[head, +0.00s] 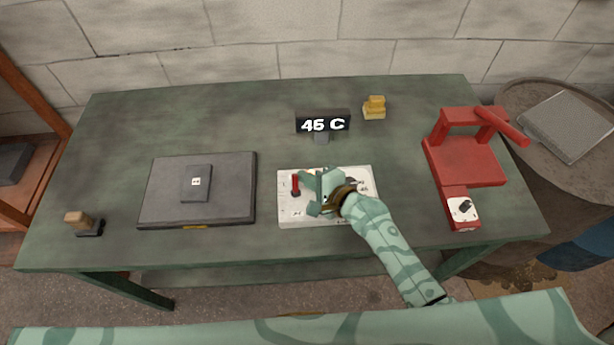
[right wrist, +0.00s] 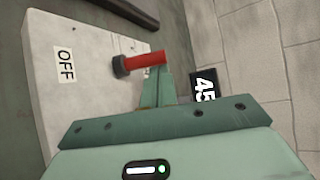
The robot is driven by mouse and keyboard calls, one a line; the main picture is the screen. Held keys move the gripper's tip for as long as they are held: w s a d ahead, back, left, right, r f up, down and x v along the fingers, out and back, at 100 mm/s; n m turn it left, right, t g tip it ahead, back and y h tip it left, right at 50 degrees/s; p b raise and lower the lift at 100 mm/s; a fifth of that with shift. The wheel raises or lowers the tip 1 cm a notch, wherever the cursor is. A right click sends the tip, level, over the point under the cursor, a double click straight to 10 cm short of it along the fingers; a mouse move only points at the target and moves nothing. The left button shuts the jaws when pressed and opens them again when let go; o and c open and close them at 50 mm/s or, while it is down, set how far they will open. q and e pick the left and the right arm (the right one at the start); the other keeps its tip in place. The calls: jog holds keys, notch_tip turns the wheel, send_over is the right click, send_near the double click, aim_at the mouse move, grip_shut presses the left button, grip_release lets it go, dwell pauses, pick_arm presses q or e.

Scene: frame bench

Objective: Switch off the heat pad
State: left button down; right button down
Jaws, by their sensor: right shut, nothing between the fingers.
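The white switch box (head: 287,217) sits near the table's front middle and fills the left of the right wrist view (right wrist: 75,110). Its lever (head: 295,182) has a red handle and a dark base. In the right wrist view the handle (right wrist: 148,60) points away from the OFF label (right wrist: 65,65). My right gripper (head: 309,192) is shut and empty, just right of the lever; I cannot tell if they touch. My arm hides part of the box. The dark flat heat pad (head: 230,205) lies left of the box, with a small labelled block (head: 196,184) on it. My left gripper is not in view.
A display reading 45 C (head: 322,123) stands behind the box, with a small yellow object (head: 374,108) to its right. A red frame-like device (head: 465,160) stands at the right. A wooden-handled item (head: 80,222) is at the left front. The table's back left is clear.

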aim_at(296, 185)
jog(key=shift+s+r+p, duration=0.15)
jog(key=shift+s+p, duration=0.4)
jog(key=shift+s, duration=0.05)
dwell(0.5)
jog(key=shift+s+p, duration=0.35)
jog(key=shift+s, duration=0.35)
dwell(0.6)
jog(key=shift+s+r+p, duration=0.2)
jog(key=shift+s+p, duration=0.2)
jog(key=shift+s, duration=0.2)
jog(key=shift+s, duration=0.1)
jog(key=p+v, duration=0.2)
jog(key=v, duration=1.4)
jog(key=shift+d, duration=0.2)
